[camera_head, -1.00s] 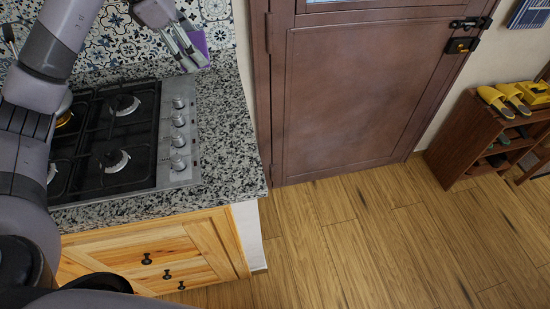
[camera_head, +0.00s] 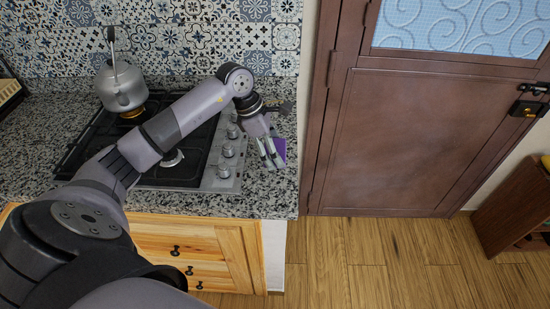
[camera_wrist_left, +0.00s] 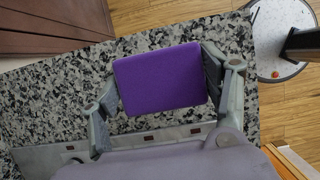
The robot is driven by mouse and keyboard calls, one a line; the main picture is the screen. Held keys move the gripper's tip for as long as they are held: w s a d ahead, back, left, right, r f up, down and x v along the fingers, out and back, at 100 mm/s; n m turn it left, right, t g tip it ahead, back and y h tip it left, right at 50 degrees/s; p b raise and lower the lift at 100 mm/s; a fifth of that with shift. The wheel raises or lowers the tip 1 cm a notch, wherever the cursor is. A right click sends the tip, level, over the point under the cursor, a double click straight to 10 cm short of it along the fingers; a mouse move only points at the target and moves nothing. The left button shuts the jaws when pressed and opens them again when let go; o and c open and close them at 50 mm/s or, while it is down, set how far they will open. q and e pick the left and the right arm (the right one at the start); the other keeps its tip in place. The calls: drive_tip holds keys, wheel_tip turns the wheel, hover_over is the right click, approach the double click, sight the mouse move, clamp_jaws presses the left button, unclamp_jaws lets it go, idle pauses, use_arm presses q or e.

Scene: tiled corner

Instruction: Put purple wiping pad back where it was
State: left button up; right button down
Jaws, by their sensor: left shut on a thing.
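The purple wiping pad (camera_wrist_left: 160,78) is a flat purple rectangle between the two fingers of my left gripper (camera_wrist_left: 162,88) in the left wrist view. The fingers are shut on its two opposite sides. In the head view, a small part of the pad (camera_head: 280,147) shows at the right side of my left gripper (camera_head: 270,160), over the granite strip right of the stove. I cannot tell whether the pad touches the counter. My right gripper is not in view.
The gas stove (camera_head: 225,172) with its knobs is just left of my gripper. A grey kettle (camera_head: 121,88) stands at the back. The tiled wall (camera_head: 190,35) is behind, and the brown door (camera_head: 400,140) is right of the counter (camera_head: 270,202). Wooden drawers (camera_head: 200,245) are below.

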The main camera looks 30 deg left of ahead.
use_arm(q)
wheel_tip(320, 180, down, 5)
drive_tip(key=shift+f+p, duration=0.2)
drive_tip(key=shift+p, duration=0.4)
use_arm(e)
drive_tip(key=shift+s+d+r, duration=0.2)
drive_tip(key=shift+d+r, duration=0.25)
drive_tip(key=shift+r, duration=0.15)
use_arm(q)
drive_tip(key=shift+f+b, duration=0.2)
drive_tip(key=shift+b, duration=0.1)
drive_tip(key=o, duration=1)
drive_tip(key=shift+r, duration=0.1)
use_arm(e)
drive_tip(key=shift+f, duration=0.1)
